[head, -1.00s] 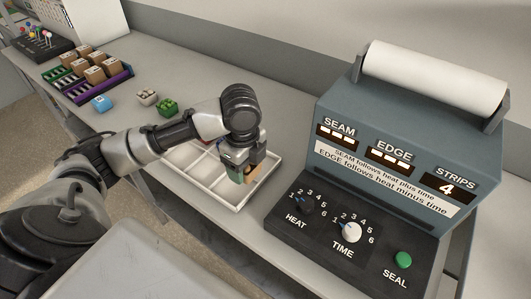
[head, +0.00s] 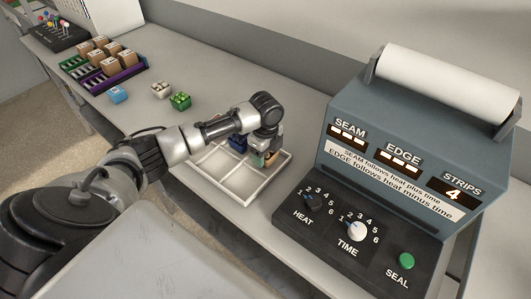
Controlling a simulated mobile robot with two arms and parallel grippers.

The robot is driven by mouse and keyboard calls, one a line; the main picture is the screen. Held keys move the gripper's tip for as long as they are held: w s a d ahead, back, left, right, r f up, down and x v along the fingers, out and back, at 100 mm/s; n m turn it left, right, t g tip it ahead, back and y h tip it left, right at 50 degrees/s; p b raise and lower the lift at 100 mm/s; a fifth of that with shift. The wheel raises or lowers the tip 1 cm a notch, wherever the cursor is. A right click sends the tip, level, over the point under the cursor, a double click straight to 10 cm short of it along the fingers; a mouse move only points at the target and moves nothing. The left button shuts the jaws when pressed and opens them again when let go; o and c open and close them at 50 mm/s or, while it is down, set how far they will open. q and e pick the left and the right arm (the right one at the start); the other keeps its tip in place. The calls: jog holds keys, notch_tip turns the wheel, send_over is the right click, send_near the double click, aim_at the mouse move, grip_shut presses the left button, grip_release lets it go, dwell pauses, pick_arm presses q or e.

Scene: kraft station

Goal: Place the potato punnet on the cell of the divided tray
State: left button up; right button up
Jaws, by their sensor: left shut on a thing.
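The divided tray (head: 237,184) is white, with several cells, and lies on the bench left of the sealing machine. My left gripper (head: 265,158) is over its back right part, pointing down and shut on a small tan and greenish thing (head: 271,158), which I take for the potato punnet. The fingers hide much of it, and I cannot tell whether it touches the tray floor. A dark blue thing (head: 238,145) shows at the tray's back, partly behind my arm. The front cells look empty. My right gripper is not in view.
The sealing machine (head: 415,150) with knobs stands close on the right. Light blue (head: 118,95), white (head: 161,91) and green (head: 180,101) punnets stand at the left back. Beyond them are crates of brown boxes (head: 109,66). Bench between punnets and tray is partly clear.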

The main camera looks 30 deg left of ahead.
pick_arm(q)
jog(key=shift+f, duration=0.5)
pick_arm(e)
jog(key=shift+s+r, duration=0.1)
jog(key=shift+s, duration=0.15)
pick_arm(q)
jog(key=o, duration=0.7)
jog(key=shift+f, duration=0.15)
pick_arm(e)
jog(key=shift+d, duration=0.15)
pick_arm(q)
notch_tip(320, 180, up, 12)
jog(key=shift+r+b, duration=0.2)
jog(key=shift+b, duration=0.4)
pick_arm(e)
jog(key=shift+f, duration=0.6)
